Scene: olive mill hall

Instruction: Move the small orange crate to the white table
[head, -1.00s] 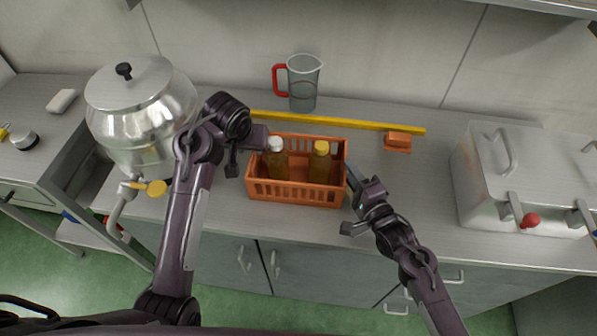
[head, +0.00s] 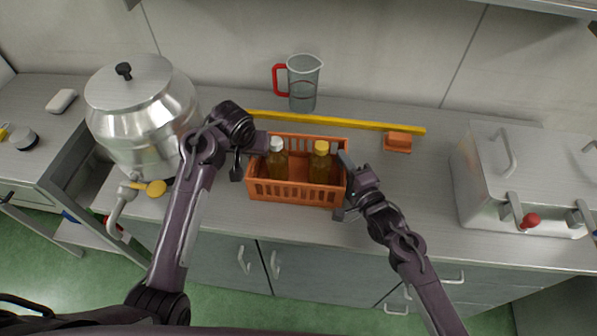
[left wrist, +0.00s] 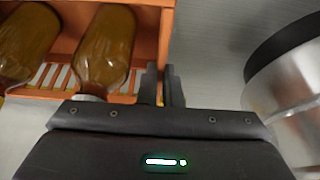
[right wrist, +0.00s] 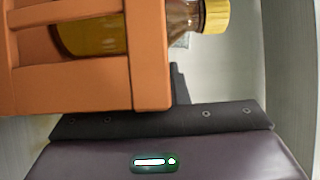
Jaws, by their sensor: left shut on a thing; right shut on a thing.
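The small orange crate (head: 298,194) stands on the steel counter in the head view and holds two bottles, a white-capped bottle (head: 277,162) and a yellow-capped bottle (head: 320,165). My left gripper (head: 262,142) is shut on the crate's left end wall; that wall also shows between the fingers' side and the bottles in the left wrist view (left wrist: 166,28). My right gripper (head: 347,172) is shut on the crate's right end wall, which shows close up in the right wrist view (right wrist: 150,50). No white table is clearly in view.
A yellow bar (head: 370,125) and an orange block (head: 397,141) lie behind the crate. A jug with a red handle (head: 304,84) stands at the wall. A large steel vessel (head: 140,110) is close on the left, a steel box (head: 525,180) on the right. Counter right of the crate is free.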

